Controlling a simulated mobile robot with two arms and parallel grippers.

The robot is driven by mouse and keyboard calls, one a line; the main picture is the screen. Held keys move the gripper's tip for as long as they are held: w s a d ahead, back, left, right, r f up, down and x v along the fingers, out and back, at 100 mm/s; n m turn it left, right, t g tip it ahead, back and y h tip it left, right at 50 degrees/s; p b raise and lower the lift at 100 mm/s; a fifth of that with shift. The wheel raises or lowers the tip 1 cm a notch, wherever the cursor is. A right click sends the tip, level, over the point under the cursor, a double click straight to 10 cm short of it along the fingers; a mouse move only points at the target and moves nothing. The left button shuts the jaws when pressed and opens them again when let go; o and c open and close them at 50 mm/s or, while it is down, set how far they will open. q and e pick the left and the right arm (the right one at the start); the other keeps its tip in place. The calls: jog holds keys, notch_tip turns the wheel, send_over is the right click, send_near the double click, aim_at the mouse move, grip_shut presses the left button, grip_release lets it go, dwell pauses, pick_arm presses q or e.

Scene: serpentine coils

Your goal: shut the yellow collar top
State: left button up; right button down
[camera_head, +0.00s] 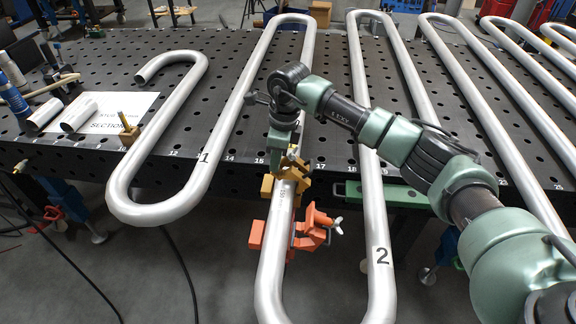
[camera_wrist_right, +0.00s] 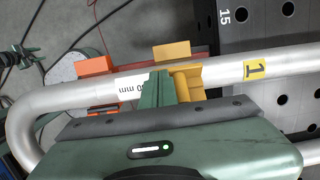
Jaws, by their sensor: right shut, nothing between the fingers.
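The yellow collar (camera_head: 267,187) sits around the steel coil pipe near the front edge of the dark table. In the right wrist view, one yellow part (camera_wrist_right: 172,51) shows beyond the pipe and another yellow part (camera_wrist_right: 188,82) lies over it, beside my fingers. My right gripper (camera_head: 288,160) is over the collar from above, its jaws shut with nothing between them. In the wrist view its green fingers (camera_wrist_right: 158,90) are right next to the yellow part; whether they touch it is unclear. The gripper partly hides the collar, so I cannot tell how far its top is open.
An orange clamp (camera_head: 310,228) is on the same pipe, just in front of the collar; it also shows in the wrist view (camera_wrist_right: 95,66). More coil pipes (camera_head: 380,190) run close on the right. A green bar (camera_head: 350,190) lies at the table edge. A paper sheet (camera_head: 115,108) lies left.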

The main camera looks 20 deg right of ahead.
jog(key=w+a+f+h+b, duration=0.1)
jog(key=w+a+f+b, duration=0.1)
jog(key=a+f+b, duration=0.3)
jog(key=shift+w+a+f+g+b, duration=0.3)
jog(key=shift+f+b, duration=1.05)
jog(key=shift+b, duration=0.5)
jog(key=shift+d, duration=0.1)
jog(key=shift+r, duration=0.1)
